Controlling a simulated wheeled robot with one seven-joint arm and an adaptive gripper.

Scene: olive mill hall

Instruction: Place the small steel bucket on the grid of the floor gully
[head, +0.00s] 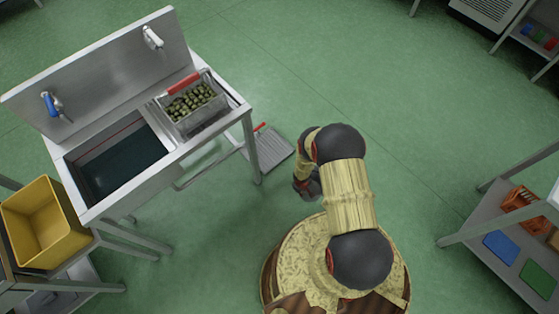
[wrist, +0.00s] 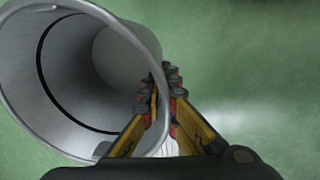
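The small steel bucket (wrist: 75,75) fills the upper left of the wrist view, its open mouth turned toward the camera. My gripper (wrist: 170,95) has its yellow and red fingers closed on the bucket's rim, one on each side of the wall. In the head view my gripper (head: 308,188) is small, dark and partly hidden by my arm; I cannot make out the bucket there. A grey ridged plate (head: 272,153), which looks like the floor gully's grid, lies on the floor beside the sink leg, left of and beyond my gripper. Part of it is hidden by the sink.
A steel sink unit (head: 130,170) stands at left, with a basket of olives (head: 192,103) on it. A red-tipped item (head: 260,127) is by the plate. A yellow crate (head: 42,222) is at lower left, shelving (head: 480,235) at right. Green floor between is clear.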

